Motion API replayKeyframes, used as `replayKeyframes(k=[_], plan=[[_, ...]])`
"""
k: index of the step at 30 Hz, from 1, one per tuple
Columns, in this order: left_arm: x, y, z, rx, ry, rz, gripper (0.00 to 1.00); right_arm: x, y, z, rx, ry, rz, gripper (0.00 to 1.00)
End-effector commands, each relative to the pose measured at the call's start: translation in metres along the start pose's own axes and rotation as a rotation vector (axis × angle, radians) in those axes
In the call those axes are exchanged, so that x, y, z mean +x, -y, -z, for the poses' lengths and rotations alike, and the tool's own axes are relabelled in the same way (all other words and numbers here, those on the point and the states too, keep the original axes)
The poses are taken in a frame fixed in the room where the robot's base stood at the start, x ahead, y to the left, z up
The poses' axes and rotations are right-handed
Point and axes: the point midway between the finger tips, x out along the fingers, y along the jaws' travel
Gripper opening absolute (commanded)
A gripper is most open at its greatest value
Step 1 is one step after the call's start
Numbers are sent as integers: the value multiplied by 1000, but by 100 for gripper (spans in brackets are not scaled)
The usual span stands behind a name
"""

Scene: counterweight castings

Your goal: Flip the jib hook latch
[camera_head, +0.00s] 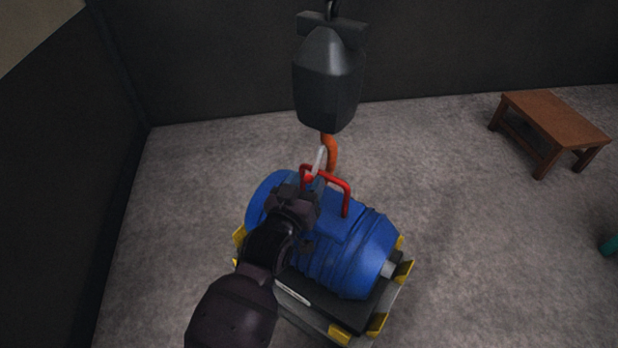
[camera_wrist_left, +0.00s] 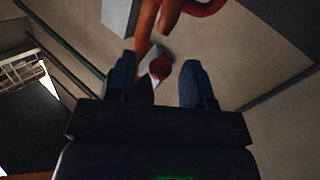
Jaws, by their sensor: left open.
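The orange jib hook (camera_head: 329,150) hangs under a dark block (camera_head: 326,82) in the head view. Its pale grey latch (camera_head: 320,160) slants down to a red tip (camera_head: 309,178). My left gripper (camera_head: 302,190) is open just below and beside that tip. In the left wrist view, the hook (camera_wrist_left: 145,35) comes down from the top, and the latch's red tip (camera_wrist_left: 159,68) appears between the two open fingers, not gripped. I cannot tell whether a finger touches it. A red bail handle (camera_head: 346,186) on a blue ribbed casting (camera_head: 355,250) stands beside the hook. The right gripper is out of view.
The casting lies on a dark pallet-like base (camera_head: 298,294) with yellow corner brackets. A brown wooden table (camera_head: 556,122) stands at the back right. Grey floor is free around the base. Dark walls close off the left and back.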

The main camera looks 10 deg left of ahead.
Motion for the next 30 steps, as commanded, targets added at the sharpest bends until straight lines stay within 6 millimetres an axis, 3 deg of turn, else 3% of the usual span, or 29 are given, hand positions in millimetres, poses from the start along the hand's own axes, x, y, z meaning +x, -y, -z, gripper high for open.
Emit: replayKeyframes(k=[6, 16, 25, 30], plan=[[14, 1, -1, 0, 1, 1, 47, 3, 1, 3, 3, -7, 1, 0], [16, 0, 0, 0, 0, 1, 47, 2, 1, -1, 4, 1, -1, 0], [16, 0, 0, 0, 0, 1, 3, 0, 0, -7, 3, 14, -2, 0], [16, 0, 0, 0, 1, 1, 0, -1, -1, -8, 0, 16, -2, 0]])
